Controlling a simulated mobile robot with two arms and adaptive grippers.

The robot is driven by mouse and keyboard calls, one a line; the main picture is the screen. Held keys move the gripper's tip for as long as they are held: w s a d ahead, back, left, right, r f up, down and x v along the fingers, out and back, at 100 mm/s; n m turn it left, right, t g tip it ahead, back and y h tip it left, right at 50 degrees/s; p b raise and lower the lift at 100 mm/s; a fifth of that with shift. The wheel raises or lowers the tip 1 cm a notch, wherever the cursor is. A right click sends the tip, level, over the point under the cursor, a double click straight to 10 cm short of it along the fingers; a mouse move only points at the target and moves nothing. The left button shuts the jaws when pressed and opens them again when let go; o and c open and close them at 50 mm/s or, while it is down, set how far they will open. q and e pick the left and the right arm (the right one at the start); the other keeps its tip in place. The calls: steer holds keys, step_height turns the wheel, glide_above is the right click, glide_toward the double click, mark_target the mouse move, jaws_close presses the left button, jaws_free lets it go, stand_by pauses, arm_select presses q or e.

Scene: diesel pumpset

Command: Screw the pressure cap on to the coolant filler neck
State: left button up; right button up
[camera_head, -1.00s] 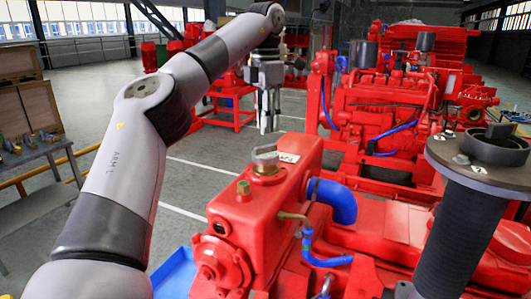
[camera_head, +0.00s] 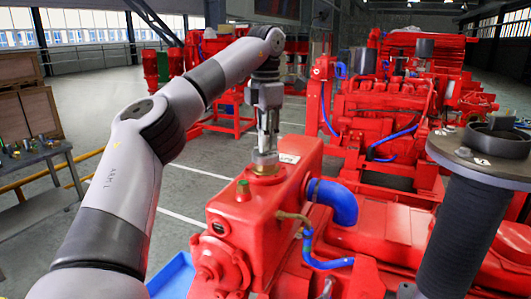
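The grey metal pressure cap (camera_head: 264,160) sits on the brass-coloured coolant filler neck (camera_head: 266,171), on top of the red tank (camera_head: 275,195). I cannot tell whether its threads are engaged. My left gripper (camera_head: 266,150) points straight down over the cap, with its fingertips at the cap's upper part. The fingers hide the cap's raised grip, and I cannot tell whether they are shut on it or only around it. My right gripper is not in view.
A small green-topped fitting (camera_head: 243,187) stands on the tank just left of the neck. A blue hose (camera_head: 335,203) leaves the tank's right side. A blue tray (camera_head: 174,275) lies low at left. A bench with small parts (camera_head: 38,152) stands at far left.

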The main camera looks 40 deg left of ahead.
arm_select(q)
jaws_close()
steer(key=shift+r+m+p, duration=0.4)
steer(key=shift+m+p, duration=0.3)
steer(key=shift+p, duration=0.5)
steer(key=shift+f+m, duration=0.3)
steer(key=shift+m, duration=0.6)
steer(key=shift+f+m, duration=0.1)
steer(key=shift+m, duration=1.4)
steer(key=m, duration=0.2)
steer(key=shift+m, duration=0.4)
